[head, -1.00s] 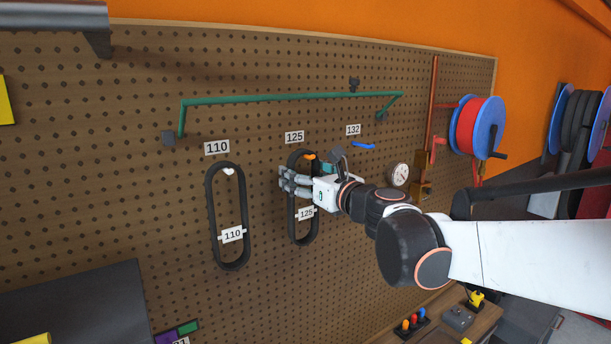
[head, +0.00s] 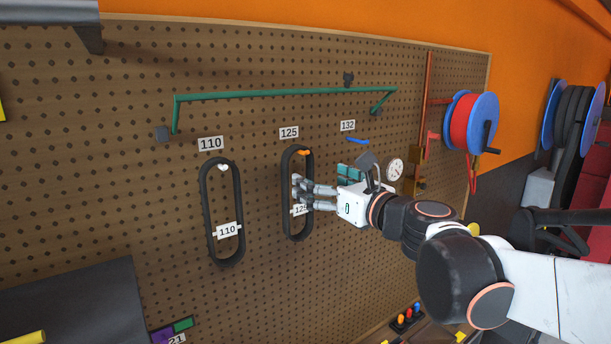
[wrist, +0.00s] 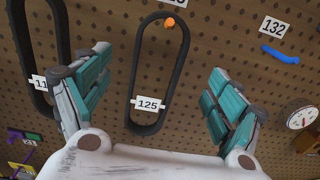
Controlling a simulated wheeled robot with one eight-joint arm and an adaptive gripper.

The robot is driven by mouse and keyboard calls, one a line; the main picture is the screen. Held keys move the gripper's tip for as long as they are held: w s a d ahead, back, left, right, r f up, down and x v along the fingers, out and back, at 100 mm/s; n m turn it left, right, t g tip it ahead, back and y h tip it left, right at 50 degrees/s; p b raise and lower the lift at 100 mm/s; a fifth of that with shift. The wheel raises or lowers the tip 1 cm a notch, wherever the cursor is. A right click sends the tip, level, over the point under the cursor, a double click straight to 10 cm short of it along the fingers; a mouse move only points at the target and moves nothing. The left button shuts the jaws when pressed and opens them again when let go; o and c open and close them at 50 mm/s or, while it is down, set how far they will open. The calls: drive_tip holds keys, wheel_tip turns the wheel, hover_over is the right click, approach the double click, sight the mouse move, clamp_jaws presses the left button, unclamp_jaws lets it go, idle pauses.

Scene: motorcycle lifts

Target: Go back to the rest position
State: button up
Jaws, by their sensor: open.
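My gripper (head: 312,192) is open and empty in front of the brown pegboard (head: 250,170). Its two teal-padded fingers are spread wide in the wrist view (wrist: 157,90). Between and beyond them, the black belt labelled 125 (wrist: 180,70) hangs from an orange peg (wrist: 169,22). In the head view this belt (head: 287,180) hangs under the 125 sign, and my fingers cover part of its right side and its label. The wrist view shows a gap between the fingers and the belt on both sides.
The belt labelled 110 (head: 208,220) hangs from a white peg to the left. A blue peg (head: 358,141) under the 132 sign is bare. A green bar (head: 280,95) runs above. A gauge (head: 395,169) and a red hose reel (head: 474,122) are at right.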

drive_tip(key=s+d+f+m+t+h+b, duration=0.1)
drive_tip(key=s+d+f+m+h+b, duration=0.4)
drive_tip(key=d+f+m+b, duration=0.6)
drive_tip(key=s+d+f+m+h+b, duration=0.3)
drive_tip(key=d+f+m+h+b, duration=0.45)
drive_tip(key=m, duration=0.75)
drive_tip(key=s+a+f+m+g+b, duration=0.1)
drive_tip(key=s+f+m+g+b, duration=0.2)
drive_tip(key=f, duration=0.8)
drive_tip(key=s+f+m+g+y+b, duration=0.1)
drive_tip(key=s+f+m+g+b, duration=0.2)
drive_tip(key=s+f+m+b, duration=0.2)
drive_tip(key=s+a+f+m+g+y+b, duration=0.1)
drive_tip(key=s+f+m+g+b, duration=0.2)
drive_tip(key=s+f+m, duration=0.5)
wheel_tip(320, 180, down, 11)
drive_tip(key=shift+s+a+r+m+b, duration=0.1)
drive_tip(key=shift+s+a+m+b, duration=0.3)
drive_tip(key=shift+s+b, duration=0.3)
